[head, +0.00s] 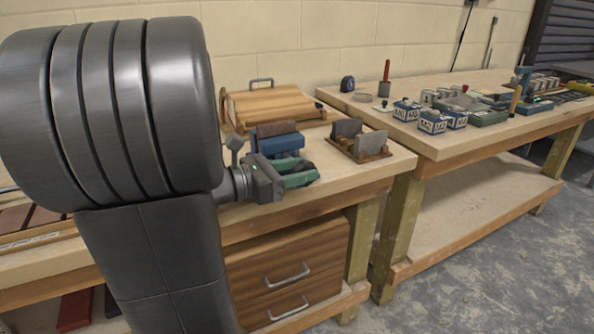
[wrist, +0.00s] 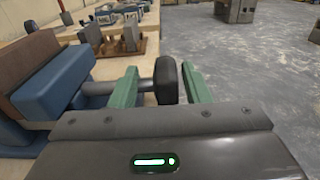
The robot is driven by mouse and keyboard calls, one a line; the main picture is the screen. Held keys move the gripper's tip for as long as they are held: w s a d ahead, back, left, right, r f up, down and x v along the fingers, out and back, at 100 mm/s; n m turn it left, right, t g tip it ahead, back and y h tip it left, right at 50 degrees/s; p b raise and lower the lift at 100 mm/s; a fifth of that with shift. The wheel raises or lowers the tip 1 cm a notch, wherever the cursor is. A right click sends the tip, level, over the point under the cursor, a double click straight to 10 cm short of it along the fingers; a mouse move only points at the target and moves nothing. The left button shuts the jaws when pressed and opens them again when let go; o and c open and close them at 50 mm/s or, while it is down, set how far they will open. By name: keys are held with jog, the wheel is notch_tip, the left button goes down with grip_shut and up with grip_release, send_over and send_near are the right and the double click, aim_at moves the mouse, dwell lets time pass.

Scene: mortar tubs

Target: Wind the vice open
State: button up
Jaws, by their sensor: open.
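The vice (head: 284,146) is blue and stands on the near bench, with a brown block (head: 276,129) at its top. In the wrist view the blue vice (wrist: 58,82) is at the left, with the brown block (wrist: 28,58) beside its jaw. A grey screw shaft (wrist: 100,88) runs from it to a dark round handle (wrist: 167,80). My gripper (head: 306,172) is open, its green fingers in front of the vice. In the wrist view my gripper (wrist: 161,84) has one finger on each side of the handle, with a gap at least on the right. The handle is hidden in the head view.
A wooden rack (head: 360,152) with grey plates stands right of the vice. A wooden box (head: 268,104) with a handle lies behind. Drawers (head: 290,275) are below the bench. A second bench (head: 440,140) holds several labelled blocks (head: 432,121). Open floor (head: 490,265) lies at the right.

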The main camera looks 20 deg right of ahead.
aim_at(298, 164)
notch_tip(298, 164, up, 10)
jog(key=p, duration=0.3)
jog(key=shift+f, duration=0.15)
jog(key=shift+p, duration=0.4)
